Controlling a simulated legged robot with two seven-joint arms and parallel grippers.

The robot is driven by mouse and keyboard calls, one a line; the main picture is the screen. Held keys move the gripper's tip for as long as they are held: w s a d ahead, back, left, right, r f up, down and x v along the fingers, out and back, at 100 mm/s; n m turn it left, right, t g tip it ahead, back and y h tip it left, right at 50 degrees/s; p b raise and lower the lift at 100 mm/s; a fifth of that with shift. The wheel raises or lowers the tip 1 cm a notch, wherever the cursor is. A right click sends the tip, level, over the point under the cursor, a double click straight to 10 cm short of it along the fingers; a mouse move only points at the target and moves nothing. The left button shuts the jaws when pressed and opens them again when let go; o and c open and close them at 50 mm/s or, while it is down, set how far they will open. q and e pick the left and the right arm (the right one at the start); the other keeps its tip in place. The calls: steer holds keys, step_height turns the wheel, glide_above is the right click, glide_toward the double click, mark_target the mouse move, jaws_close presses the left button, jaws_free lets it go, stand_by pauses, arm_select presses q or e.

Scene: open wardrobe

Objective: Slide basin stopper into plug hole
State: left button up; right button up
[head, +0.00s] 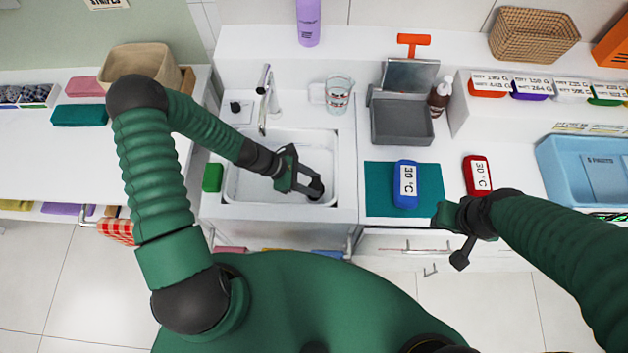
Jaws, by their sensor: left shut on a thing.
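The white basin (245,185) is set in the counter at the middle, with a chrome tap (263,95) behind it. My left gripper (312,187) reaches into the basin's right side and is shut on a small dark piece, which looks like the stopper (316,188). The stopper is low over the basin floor, near the right wall; I cannot tell whether it touches the floor. The plug hole does not show clearly; the gripper and stopper may hide it. My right gripper (454,236) is empty, its fingers apart, in front of the right counter edge.
A green sponge-like block (212,177) stands left of the basin. A measuring jug (338,94) is behind it. A blue 30 °C box (405,185) lies on a teal mat (378,200), and a red box (478,172) is further right. A small black knob (235,107) sits behind the basin.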

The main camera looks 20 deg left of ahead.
arm_select(q)
steer(key=shift+a+f+b, duration=0.3)
steer(key=shift+f, duration=0.5)
steer(key=shift+w+a+f, duration=0.1)
steer(key=shift+a+f, duration=0.3)
steer(key=shift+f, duration=0.05)
steer(key=shift+d+r, duration=0.2)
steer(key=shift+d, duration=0.45)
steer(key=shift+a+f, duration=0.1)
steer(key=shift+a, duration=0.65)
arm_select(e)
steer(key=shift+a+f, duration=0.6)
steer(key=shift+a, duration=0.15)
arm_select(q)
steer(key=shift+d, duration=0.1)
arm_select(e)
steer(key=shift+d, duration=0.1)
arm_select(q)
steer(key=shift+d, duration=0.4)
arm_select(e)
steer(key=shift+d, duration=0.35)
arm_select(q)
steer(key=shift+a, duration=0.2)
arm_select(e)
steer(key=shift+a, duration=0.3)
